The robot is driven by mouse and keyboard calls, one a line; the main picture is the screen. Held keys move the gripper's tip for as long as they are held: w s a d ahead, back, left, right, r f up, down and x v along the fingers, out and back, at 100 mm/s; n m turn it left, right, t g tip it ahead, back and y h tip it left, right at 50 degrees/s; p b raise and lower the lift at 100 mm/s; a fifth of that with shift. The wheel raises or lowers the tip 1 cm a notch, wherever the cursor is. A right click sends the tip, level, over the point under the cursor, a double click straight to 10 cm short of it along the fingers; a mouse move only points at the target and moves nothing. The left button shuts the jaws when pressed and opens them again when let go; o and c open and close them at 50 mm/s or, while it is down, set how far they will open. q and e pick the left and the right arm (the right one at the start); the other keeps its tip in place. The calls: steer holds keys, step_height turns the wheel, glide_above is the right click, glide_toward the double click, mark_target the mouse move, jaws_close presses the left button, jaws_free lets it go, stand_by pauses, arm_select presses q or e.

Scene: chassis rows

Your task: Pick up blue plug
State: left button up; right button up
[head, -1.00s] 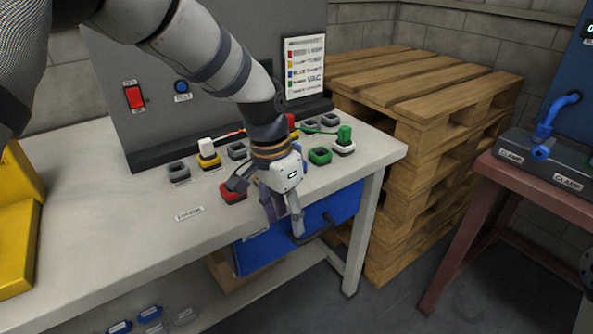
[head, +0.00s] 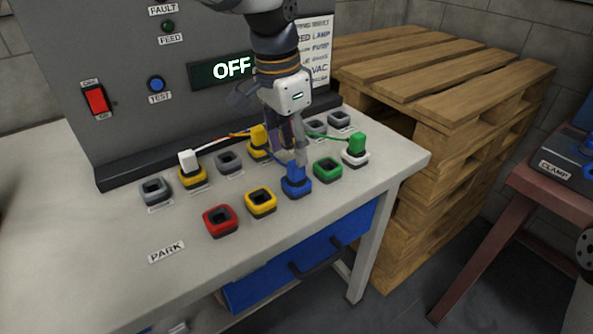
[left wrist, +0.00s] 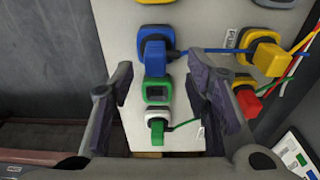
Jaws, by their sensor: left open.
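The blue plug (head: 294,174) stands upright in a blue socket (head: 297,190) in the front row on the bench. In the left wrist view the blue plug (left wrist: 154,54) has a blue cable running off to the right. My left gripper (head: 289,155) points down just over the plug and partly covers it in the head view. In the left wrist view the open left gripper (left wrist: 162,75) has its two fingers apart, with the plug ahead of the gap between them. Nothing is held. My right gripper is not in view.
Empty green (head: 327,169), yellow (head: 261,202) and red (head: 221,221) sockets flank the blue one. A green plug (head: 356,145), a white plug (head: 187,160) and a yellow plug (head: 259,137) stand nearby with cables. A grey panel (head: 120,130) rises behind. The bench front is clear.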

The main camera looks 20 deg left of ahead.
mark_target(296, 175)
arm_select(q)
steer(key=f, duration=0.2)
steer(key=d+f, duration=0.1)
steer(key=f, duration=0.2)
steer(key=shift+w, duration=0.2)
steer(key=shift+r, duration=0.1)
jaws_close()
